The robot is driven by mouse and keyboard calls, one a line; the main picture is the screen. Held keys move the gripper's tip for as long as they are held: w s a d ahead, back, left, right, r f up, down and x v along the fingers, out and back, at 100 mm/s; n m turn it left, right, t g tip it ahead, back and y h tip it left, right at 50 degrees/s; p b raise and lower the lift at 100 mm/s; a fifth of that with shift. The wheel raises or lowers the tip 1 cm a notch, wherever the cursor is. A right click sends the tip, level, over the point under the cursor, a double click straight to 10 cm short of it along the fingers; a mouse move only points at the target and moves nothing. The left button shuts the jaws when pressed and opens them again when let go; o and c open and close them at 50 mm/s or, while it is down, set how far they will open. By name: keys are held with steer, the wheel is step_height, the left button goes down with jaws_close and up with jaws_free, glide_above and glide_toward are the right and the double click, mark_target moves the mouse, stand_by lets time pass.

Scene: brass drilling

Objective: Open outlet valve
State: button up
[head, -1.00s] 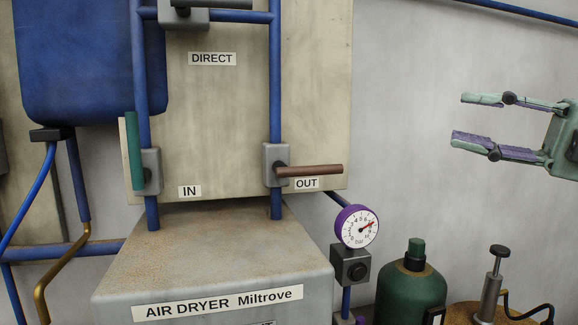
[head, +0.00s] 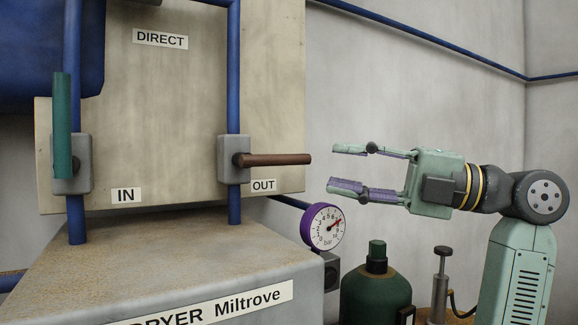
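The outlet valve (head: 233,160) is a grey block on a vertical blue pipe, beside the label OUT (head: 263,186). Its brown handle (head: 275,160) lies horizontal, across the pipe, pointing right. My gripper (head: 346,168) is at the right of the handle's free end in the head view. Its two fingers are spread apart with nothing between them, pointing left toward the handle. A gap shows between the fingertips and the handle end; the depth between them is hard to tell.
The IN valve's green handle (head: 62,125) stands upright along its pipe at the left. Below are the air dryer housing (head: 170,270), a purple-rimmed gauge (head: 323,227) and a green bottle (head: 375,295).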

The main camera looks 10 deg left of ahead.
mark_target(300, 161)
steer(key=a, duration=0.3)
steer(key=a+p, duration=0.1)
steer(key=a, duration=0.1)
steer(key=a+r, duration=0.1)
steer(key=a, duration=0.2)
steer(key=shift+a+r+p, duration=0.1)
steer(key=shift+a+p, duration=0.2)
steer(key=shift+c, duration=0.5)
jaws_close()
